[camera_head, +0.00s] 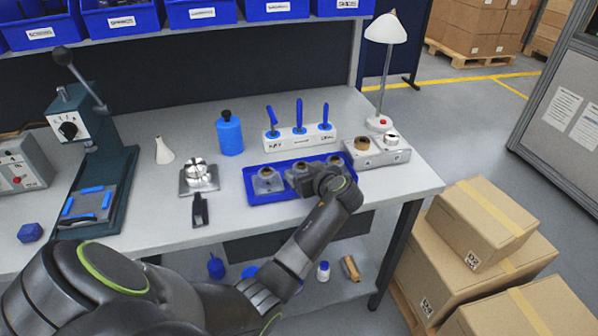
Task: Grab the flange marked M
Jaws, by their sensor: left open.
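A blue tray (258,198) on the workbench holds grey machined housings with round tops. The left housing (268,181) stands clear, the middle one (297,175) is partly behind my gripper, and the right one (334,160) shows only at its top. I cannot make out a letter M on any part. My left gripper (319,180) is open over the front right of the tray, close to the middle and right housings. Its fingertips are hard to see, and I cannot tell whether they touch anything. My right gripper is not in view.
A grey block (378,156) with brass and steel rings stands right of the tray. A white rack with blue-handled tools (299,138) and a blue bottle (230,135) stand behind. A metal fixture (198,178) sits left, and a lamp (382,70) at the back right.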

